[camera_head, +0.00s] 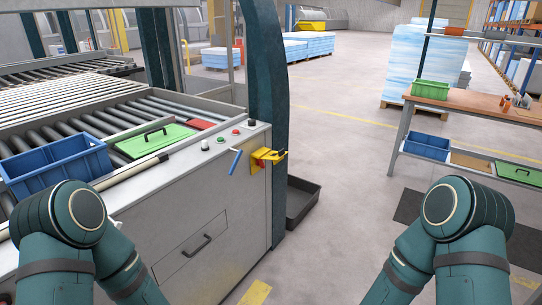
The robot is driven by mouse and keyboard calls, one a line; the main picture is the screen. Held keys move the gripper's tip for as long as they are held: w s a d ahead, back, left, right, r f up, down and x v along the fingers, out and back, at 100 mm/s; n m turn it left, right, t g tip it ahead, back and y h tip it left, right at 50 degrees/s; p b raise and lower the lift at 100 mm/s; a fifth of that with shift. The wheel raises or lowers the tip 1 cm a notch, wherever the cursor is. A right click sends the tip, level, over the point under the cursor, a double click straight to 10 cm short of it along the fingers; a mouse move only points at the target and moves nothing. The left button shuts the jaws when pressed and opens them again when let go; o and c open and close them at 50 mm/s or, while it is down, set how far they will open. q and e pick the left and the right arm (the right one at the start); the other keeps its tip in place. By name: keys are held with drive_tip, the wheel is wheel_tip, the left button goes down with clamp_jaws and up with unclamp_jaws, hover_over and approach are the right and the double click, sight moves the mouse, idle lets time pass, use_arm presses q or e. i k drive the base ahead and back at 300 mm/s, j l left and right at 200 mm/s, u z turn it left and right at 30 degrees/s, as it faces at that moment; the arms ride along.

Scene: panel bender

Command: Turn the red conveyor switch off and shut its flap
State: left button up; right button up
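A yellow switch housing (266,154) is mounted at the right front corner of the grey conveyor cabinet. A small red part (262,165), likely the switch, shows just below its middle. A yellow piece sticks out to the right, apparently the flap standing open, but it is too small to be sure. The switch's exact setting cannot be read. My two teal arms show at the bottom left and bottom right, well apart from the housing. Neither gripper is in view.
A blue lever (236,161) hangs left of the housing, below several buttons. A blue crate (58,167) and a green lidded panel (155,142) rest on the rollers (60,122). A dark tray (301,203) lies on the floor beside the cabinet.

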sight(260, 161)
drive_tip(key=i+l, duration=0.65)
drive_tip(key=i+l+u, duration=0.1)
drive_tip(key=i+l, duration=1.25)
drive_tip(key=l, duration=0.15)
